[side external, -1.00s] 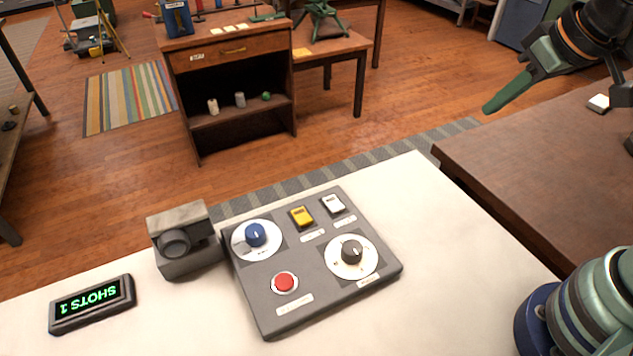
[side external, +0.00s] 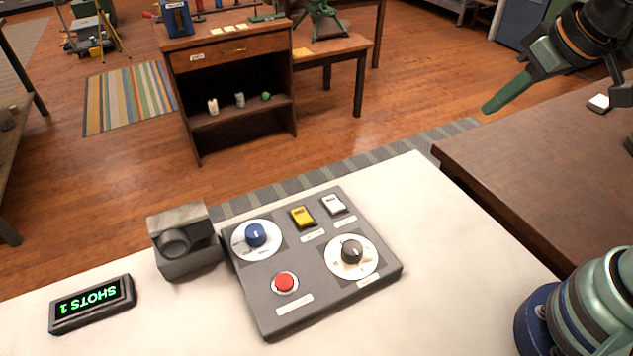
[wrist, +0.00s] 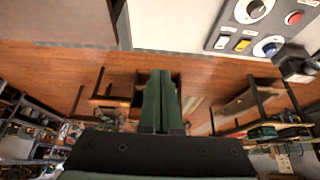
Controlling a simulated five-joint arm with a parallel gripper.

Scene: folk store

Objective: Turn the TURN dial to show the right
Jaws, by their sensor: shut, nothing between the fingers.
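A grey control panel (side external: 318,302) lies on the white table. It carries a blue knob (side external: 256,235) on a white dial plate at its left, and a black knob (side external: 352,250) on a white dial plate at its right. The labels are too small to read, so I cannot tell which is the TURN dial. Both knobs show in the wrist view, the blue one (wrist: 268,48) and the black one (wrist: 256,9). My gripper (side external: 488,106) is up at the right, well away from the panel. Its green fingers (wrist: 160,75) are together and empty.
The panel has a red button (side external: 285,282), a yellow switch (side external: 302,217) and a white switch (side external: 333,205). A grey camera-like block (side external: 184,245) stands left of it, by a display (side external: 92,303) reading SHOTS 1, upside down. A brown table (side external: 540,165) is at right.

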